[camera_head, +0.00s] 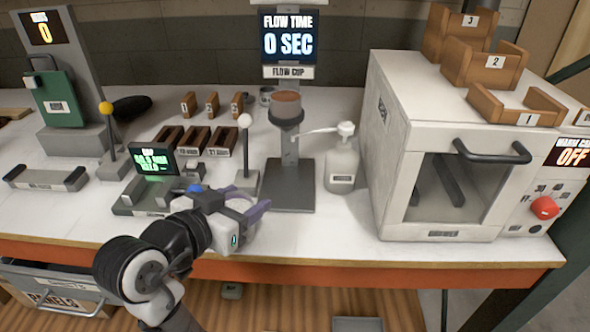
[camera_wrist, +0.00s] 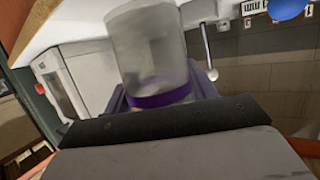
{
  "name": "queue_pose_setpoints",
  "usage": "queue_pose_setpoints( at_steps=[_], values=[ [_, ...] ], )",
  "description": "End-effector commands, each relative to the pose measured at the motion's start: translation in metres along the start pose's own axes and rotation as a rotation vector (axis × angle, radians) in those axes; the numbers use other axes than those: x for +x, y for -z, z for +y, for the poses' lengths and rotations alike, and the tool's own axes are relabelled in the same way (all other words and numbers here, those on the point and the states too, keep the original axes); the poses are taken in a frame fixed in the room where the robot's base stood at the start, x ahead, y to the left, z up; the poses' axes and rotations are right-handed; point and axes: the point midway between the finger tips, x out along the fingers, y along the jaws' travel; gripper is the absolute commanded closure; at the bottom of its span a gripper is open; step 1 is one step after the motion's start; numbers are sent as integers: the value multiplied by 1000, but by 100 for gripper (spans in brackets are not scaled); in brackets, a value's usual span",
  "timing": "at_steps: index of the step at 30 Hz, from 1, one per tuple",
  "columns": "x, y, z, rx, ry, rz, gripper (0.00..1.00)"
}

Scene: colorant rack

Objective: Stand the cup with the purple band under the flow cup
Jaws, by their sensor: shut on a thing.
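The flow cup (camera_head: 286,103) is a brownish cup in a dark ring on a stand, under the flow time screen. The stand's dark base plate (camera_head: 288,192) has bare room below the flow cup. The clear cup with the purple band (camera_wrist: 150,50) is between my fingers in the wrist view, its purple band (camera_wrist: 160,96) low, near the finger roots. My gripper (camera_head: 248,210) is shut on this cup, in front and to the left of the stand's base. In the head view the cup is mostly hidden by my gripper.
A white pump bottle (camera_head: 341,168) stands right of the stand, its spout reaching toward it. A white-knobbed lever (camera_head: 245,150) stands to the left, behind my gripper. A white oven (camera_head: 460,150) fills the right side. Small labelled bins (camera_head: 195,142) stand behind.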

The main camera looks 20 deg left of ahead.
Motion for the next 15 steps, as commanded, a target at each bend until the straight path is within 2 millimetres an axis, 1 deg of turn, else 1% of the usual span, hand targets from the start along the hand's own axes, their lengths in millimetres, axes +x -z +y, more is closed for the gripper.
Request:
queue_pose_setpoints(
  at_steps=[9, 12, 15],
  values=[
    [77, 27, 2, 0, -7, -1, 65],
    [100, 33, 1, 1, -6, -2, 65],
    [116, 37, 1, 0, -3, -1, 65]
  ],
)
